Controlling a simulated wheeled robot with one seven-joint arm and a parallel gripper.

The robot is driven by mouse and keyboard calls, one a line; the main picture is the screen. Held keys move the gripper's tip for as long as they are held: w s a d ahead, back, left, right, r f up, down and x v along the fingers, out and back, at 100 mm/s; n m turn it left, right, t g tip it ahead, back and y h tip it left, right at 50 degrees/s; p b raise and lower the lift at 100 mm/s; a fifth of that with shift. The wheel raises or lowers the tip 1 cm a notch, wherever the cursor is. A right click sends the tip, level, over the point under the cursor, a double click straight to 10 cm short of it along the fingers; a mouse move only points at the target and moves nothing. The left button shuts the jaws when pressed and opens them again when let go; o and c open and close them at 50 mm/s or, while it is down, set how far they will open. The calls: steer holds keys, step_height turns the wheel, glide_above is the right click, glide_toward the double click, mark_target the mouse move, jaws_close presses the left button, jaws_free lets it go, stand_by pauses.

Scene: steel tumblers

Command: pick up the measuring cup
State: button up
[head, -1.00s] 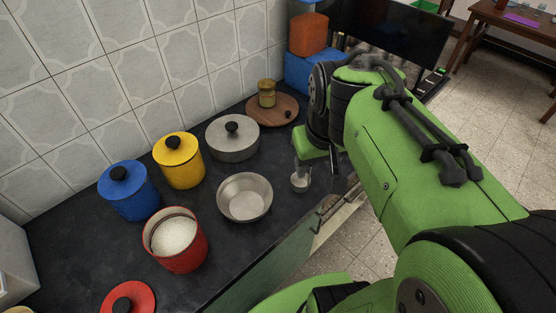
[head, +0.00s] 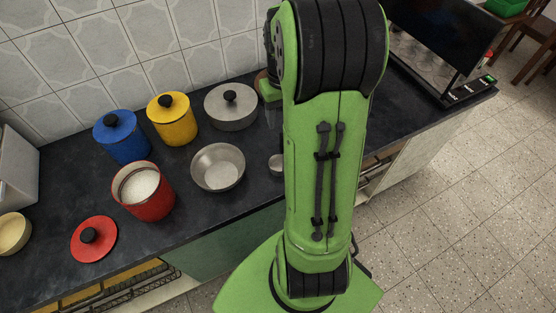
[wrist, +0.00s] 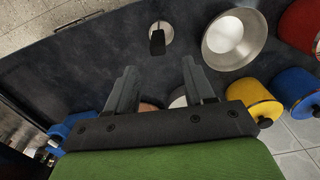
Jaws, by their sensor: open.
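The measuring cup looks like a small silvery cup. It stands on the dark counter (head: 200,212), right of the steel bowl, and my arm partly covers it in the head view (head: 275,164). In the wrist view the measuring cup (wrist: 166,31) is at the top centre, with a black handle pointing toward my gripper. My gripper (wrist: 158,64) is open and empty, its two fingers apart. The cup lies beyond the fingertips, roughly in line with the gap, and not between them. In the head view my arm hides most of the gripper.
A steel bowl (head: 218,168) stands close left of the cup. A lidded pot (head: 231,107), yellow canister (head: 172,118), blue canister (head: 122,137) and open red canister (head: 144,190) with white contents stand further left. A red lid (head: 94,239) lies near the front edge.

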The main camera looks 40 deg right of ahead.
step_height(320, 180, down, 12)
steer(key=shift+d+r+b, duration=0.15)
steer(key=shift+r+b, duration=0.1)
steer(key=shift+b, duration=0.6)
steer(key=shift+r, duration=0.1)
jaws_close()
step_height(320, 180, up, 10)
steer(key=shift+r+p, duration=0.1)
steer(key=shift+p, duration=0.9)
steer(key=c, duration=0.7)
jaws_free()
steer(key=shift+c, duration=1.2)
